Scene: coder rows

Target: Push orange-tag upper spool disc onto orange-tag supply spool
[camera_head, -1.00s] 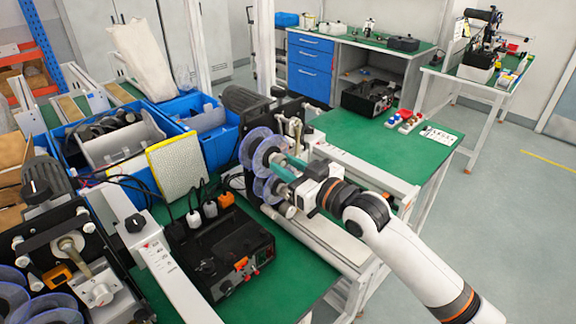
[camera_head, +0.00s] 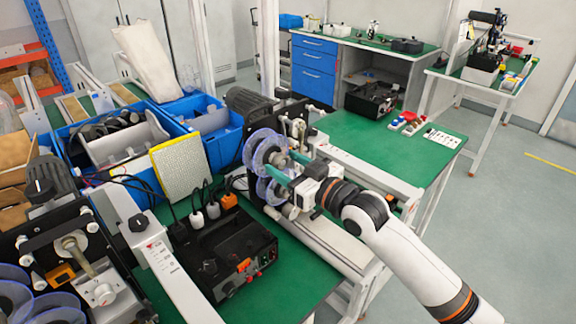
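Two translucent blue-violet spool discs are mounted one above the other on the dark machine at the middle of the green bench: the upper disc (camera_head: 261,142) and the lower disc (camera_head: 268,191). My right gripper (camera_head: 282,168) reaches in from the right, its teal fingertips at the near side of the discs, close to the upper disc's hub. The fingers stand apart, but I cannot tell whether they hold the hub. The supply spool behind the disc is mostly hidden. I cannot make out an orange tag on it. My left gripper is not in view.
A black control box (camera_head: 228,256) with orange and white plugs stands in front of the machine. Blue bins (camera_head: 207,125) and a yellow-edged pad (camera_head: 180,166) are to the left. Another machine (camera_head: 75,255) is at lower left.

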